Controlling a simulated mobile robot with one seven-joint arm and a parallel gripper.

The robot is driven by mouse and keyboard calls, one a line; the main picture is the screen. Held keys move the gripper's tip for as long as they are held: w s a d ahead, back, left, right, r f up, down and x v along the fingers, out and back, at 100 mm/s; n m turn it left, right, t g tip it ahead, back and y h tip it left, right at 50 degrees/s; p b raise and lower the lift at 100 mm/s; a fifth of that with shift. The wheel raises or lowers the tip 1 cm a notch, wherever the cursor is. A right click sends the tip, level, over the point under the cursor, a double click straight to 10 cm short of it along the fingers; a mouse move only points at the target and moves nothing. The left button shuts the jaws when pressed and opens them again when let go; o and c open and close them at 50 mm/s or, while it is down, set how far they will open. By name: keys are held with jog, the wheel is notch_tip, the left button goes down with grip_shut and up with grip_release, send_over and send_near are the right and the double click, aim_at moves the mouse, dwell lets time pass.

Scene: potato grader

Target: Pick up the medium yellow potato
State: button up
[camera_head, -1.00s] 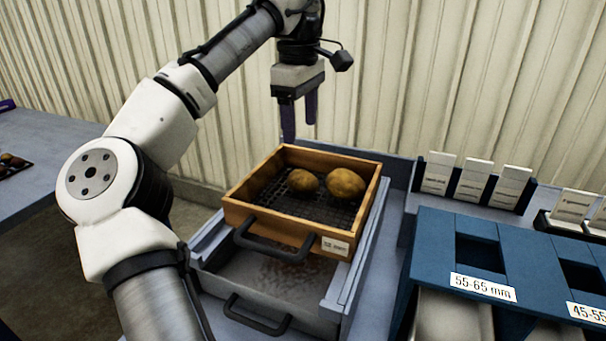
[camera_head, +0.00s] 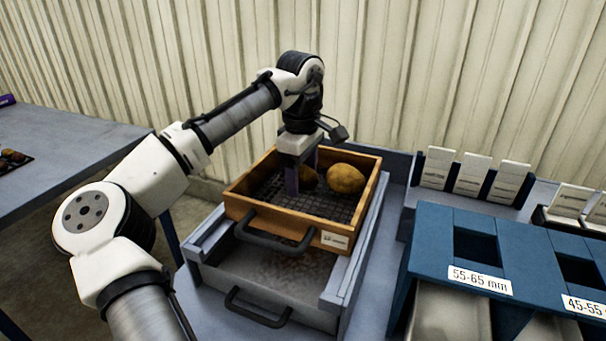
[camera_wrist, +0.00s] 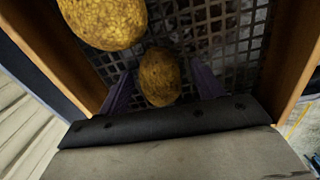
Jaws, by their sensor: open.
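Two yellow-brown potatoes lie on the mesh floor of a wooden tray (camera_head: 278,221). The smaller potato (camera_head: 309,179) is partly hidden behind my gripper (camera_head: 304,180). The larger potato (camera_head: 346,178) lies to its right, clear of the fingers. My gripper is open and lowered into the tray. In the wrist view, the smaller potato (camera_wrist: 160,77) shows between the two purple fingers of my gripper (camera_wrist: 160,88), with gaps at both sides. The larger potato (camera_wrist: 104,20) is at the upper left there, outside the fingers. I cannot tell whether the fingers touch the mesh.
The tray's wooden walls stand close around my gripper. A black handle (camera_head: 273,239) is on its front. A metal drawer unit (camera_head: 262,278) is below. A blue bin top (camera_head: 446,229) with labelled openings and several white cards (camera_head: 472,174) stand to the right.

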jog(key=c, duration=1.1)
